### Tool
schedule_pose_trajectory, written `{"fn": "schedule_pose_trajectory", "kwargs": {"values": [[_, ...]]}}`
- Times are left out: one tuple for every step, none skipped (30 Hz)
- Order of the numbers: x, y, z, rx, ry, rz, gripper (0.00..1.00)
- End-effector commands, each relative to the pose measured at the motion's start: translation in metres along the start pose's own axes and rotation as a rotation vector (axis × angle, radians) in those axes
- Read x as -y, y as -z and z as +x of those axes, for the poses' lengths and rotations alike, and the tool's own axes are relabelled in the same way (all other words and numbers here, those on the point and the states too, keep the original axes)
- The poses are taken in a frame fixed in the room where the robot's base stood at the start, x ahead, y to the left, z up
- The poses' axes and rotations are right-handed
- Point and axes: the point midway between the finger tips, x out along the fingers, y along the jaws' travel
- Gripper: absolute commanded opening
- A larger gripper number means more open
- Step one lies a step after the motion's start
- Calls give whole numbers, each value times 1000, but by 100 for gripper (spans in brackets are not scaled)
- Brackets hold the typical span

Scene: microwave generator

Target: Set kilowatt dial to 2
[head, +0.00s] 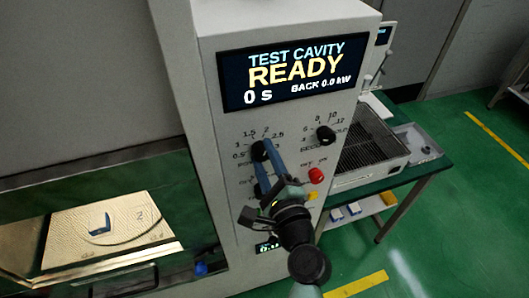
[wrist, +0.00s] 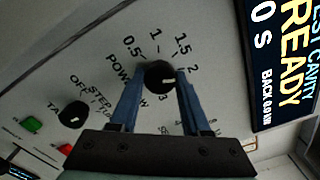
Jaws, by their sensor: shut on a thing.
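The kilowatt dial (head: 259,151) is a round black knob on the grey front panel, ringed by marks from 0.5 up to 3. It also shows in the wrist view (wrist: 159,74). There its white pointer line lies on the right side of the knob, between the 2 and the 3. The right finger hides the 2.5 mark in that view. My gripper (head: 267,158) has its blue fingers on either side of the dial and is shut on it. In the wrist view the gripper (wrist: 158,82) reaches the knob from below.
The display (head: 295,75) above reads READY, 0 S and BACK 0.0 kW. A second black knob (head: 326,136) is to the right, with a red button (head: 316,175) below it. Another black knob (wrist: 73,114) is at lower left in the wrist view, near a green button (wrist: 33,124).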

Motion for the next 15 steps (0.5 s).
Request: {"fn": "schedule_pose_trajectory", "kwargs": {"values": [[-1,0,0,-1,-3,18,0],[-1,0,0,-1,-3,28,0],[-1,0,0,-1,-3,40,0],[-1,0,0,-1,-3,47,0],[-1,0,0,-1,-3,53,0],[-1,0,0,-1,-3,60,0],[-1,0,0,-1,-2,64,0],[-1,0,0,-1,-2,67,0],[-1,0,0,-1,-2,71,0],[-1,0,0,-1,-2,73,0],[-1,0,0,-1,-2,74,0],[-1,0,0,-1,-2,76,0],[-2,0,0,-1,-2,76,0],[-2,1,0,-1,-2,76,0],[-2,1,0,-1,-2,76,0]]}}
